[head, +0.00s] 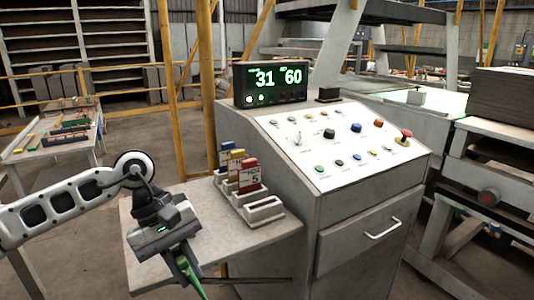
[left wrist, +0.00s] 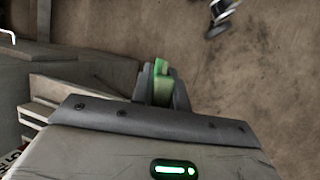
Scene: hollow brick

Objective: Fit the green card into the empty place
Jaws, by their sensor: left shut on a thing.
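My left gripper (head: 187,262) is in front of the small side shelf, shut on the green card (head: 193,279), which points down from the fingers. In the left wrist view the green card (left wrist: 161,85) shows between the two fingertips (left wrist: 161,92). The card rack (head: 240,199) stands on the shelf, behind and to the right of the gripper. The nearest slot (head: 264,208) of the rack is empty. My right gripper is not in view.
The grey shelf (head: 140,215) is attached to a control console (head: 330,150) with buttons and a display (head: 270,82). A drawer handle (head: 382,228) sticks out of the console front. A table (head: 60,140) with coloured items stands at the far left.

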